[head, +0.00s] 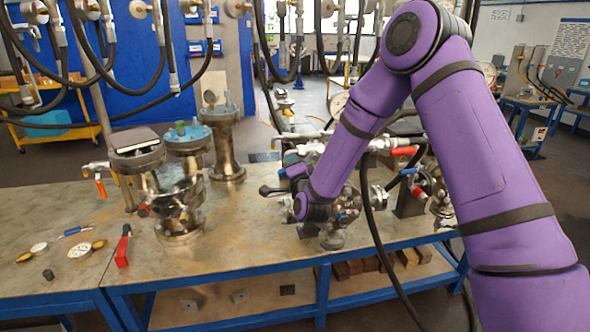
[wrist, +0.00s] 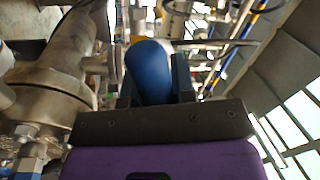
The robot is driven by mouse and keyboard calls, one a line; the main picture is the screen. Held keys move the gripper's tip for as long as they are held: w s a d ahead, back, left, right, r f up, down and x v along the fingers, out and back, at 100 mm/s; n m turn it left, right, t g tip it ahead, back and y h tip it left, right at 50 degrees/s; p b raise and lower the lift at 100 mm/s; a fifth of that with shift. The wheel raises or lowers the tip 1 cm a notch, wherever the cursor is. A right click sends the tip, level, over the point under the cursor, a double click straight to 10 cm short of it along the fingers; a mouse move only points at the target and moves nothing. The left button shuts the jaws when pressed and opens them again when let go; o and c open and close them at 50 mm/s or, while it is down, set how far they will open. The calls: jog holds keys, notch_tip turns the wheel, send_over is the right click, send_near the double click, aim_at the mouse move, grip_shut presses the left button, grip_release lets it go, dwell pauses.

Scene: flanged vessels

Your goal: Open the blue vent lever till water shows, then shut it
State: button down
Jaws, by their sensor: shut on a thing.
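In the wrist view, my gripper (wrist: 153,78) is shut on a rounded blue lever handle (wrist: 150,68), with one dark finger on each side of it. The handle's far end and its pivot are hidden or blurred. A metal flanged vessel body (wrist: 62,85) fills the left of that view, close beside the gripper. In the head view, my purple wrist (head: 318,205) is low among the valves at the right part of the bench, and it hides most of the grip. I cannot make out any water.
Flanged vessels (head: 180,210) stand on the bench left of my arm. A red-handled tool (head: 123,247) and gauges (head: 80,250) lie on the bench top (head: 55,210). A red valve handle (head: 403,151) and a black hose (head: 372,225) are close to my arm on its right.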

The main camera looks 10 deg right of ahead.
jog(key=shift+r+m+h, duration=0.35)
jog(key=shift+r+m, duration=0.15)
jog(key=shift+m, duration=0.6)
jog(key=shift+r+m+h, duration=0.35)
jog(key=shift+r+m, duration=0.15)
jog(key=shift+m, duration=0.6)
jog(key=c, duration=0.9)
grip_release()
jog(key=shift+c, duration=0.2)
jog(key=s+f, duration=0.2)
jog(key=s, duration=0.8)
jog(key=shift+s, duration=0.35)
jog(key=shift+a, duration=0.1)
